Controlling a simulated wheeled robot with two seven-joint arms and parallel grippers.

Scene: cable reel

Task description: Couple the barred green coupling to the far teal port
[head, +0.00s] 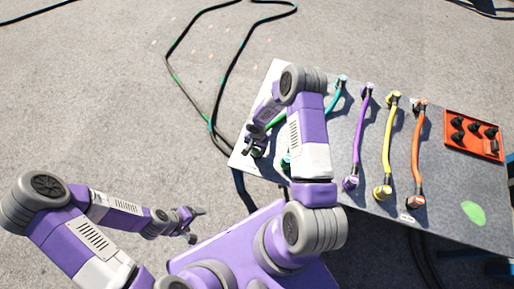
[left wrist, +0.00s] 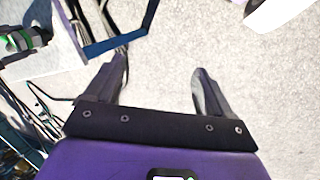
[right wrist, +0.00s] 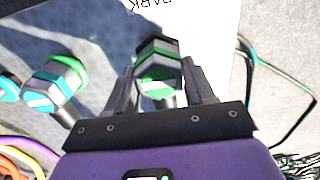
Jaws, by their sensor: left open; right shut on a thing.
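My right gripper (head: 254,140) is shut on a green coupling (right wrist: 158,78) at the left edge of the grey board (head: 330,180). In the right wrist view the coupling sits between the two fingers, with green bands, a pale stripe and a dark body. My right arm hides part of the board and the green hose (head: 277,120) in the head view. A teal fitting (head: 342,80) stands at the board's far edge, with a teal hose running down from it behind my arm. My left gripper (head: 192,224) is open and empty, off the board.
A second coupling with green and teal bands (right wrist: 58,84) stands close to the held one. Purple (head: 358,140), yellow (head: 388,150) and orange (head: 417,150) hoses lie to the right. A red tray (head: 462,148) holds several black caps. Loose cables (head: 215,60) lie on the ground.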

